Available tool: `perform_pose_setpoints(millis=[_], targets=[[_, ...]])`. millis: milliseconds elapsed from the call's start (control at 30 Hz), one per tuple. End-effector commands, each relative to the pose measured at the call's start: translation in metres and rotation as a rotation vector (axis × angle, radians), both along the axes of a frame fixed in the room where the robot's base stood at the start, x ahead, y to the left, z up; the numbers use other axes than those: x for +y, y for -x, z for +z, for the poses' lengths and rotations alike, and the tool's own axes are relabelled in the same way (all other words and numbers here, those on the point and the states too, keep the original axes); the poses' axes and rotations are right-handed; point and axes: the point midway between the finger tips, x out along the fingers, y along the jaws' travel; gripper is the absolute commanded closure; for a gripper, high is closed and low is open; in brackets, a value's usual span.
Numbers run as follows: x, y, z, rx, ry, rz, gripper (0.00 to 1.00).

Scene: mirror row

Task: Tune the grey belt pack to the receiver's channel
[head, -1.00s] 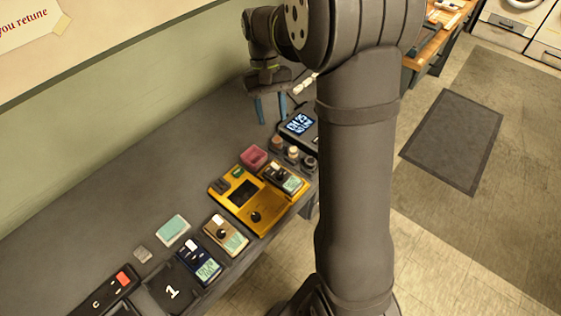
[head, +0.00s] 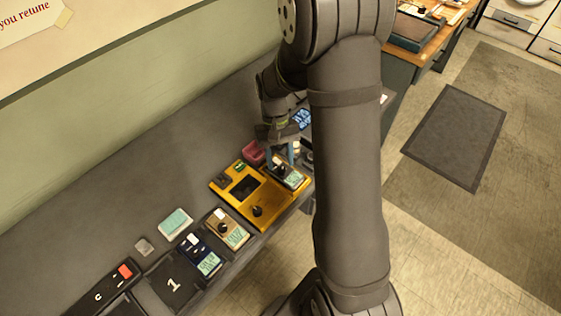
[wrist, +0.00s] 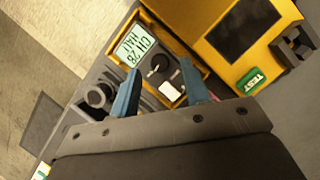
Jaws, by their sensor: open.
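The grey belt pack (wrist: 145,85) sits in the right-hand bay of the yellow tester (head: 228,198), and the pack also shows in the head view (head: 291,180). Its pale green screen (wrist: 132,45) reads CH 28, with a second line I cannot read surely. It has a round black knob (wrist: 157,70) and a white patch (wrist: 170,92). My gripper (wrist: 161,67) is open, its two blue fingers on either side of the knob in the wrist view; I cannot tell if they touch. The receiver's lit screen (head: 302,118) is partly hidden behind my arm and unreadable now.
The tester has a dark screen (wrist: 243,28) and green TEST button (wrist: 252,80). A pink box (head: 253,153) stands behind it. A holder with a black knob (wrist: 98,95) lies close beside the pack. Tan (head: 228,230) and blue (head: 200,256) packs stand left along the bench.

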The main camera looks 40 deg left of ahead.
Motion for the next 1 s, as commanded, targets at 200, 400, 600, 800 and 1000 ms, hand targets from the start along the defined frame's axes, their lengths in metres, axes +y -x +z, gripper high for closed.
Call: perform_pose_setpoints(millis=[200, 400, 600, 800, 1000], targets=[[-0.0042, 0.0031, -0.0129, 0.000, 0.000, 0.000, 0.57], [-0.0044, 0.0032, -0.0134, -0.001, -0.001, 0.000, 0.57], [-0.0044, 0.0031, -0.0132, -0.001, -0.001, 0.000, 0.87], [-0.0043, 0.0031, -0.0131, -0.001, -0.001, 0.002, 1.00], [-0.0042, 0.0032, -0.0130, -0.001, 0.000, 0.029, 1.00]])
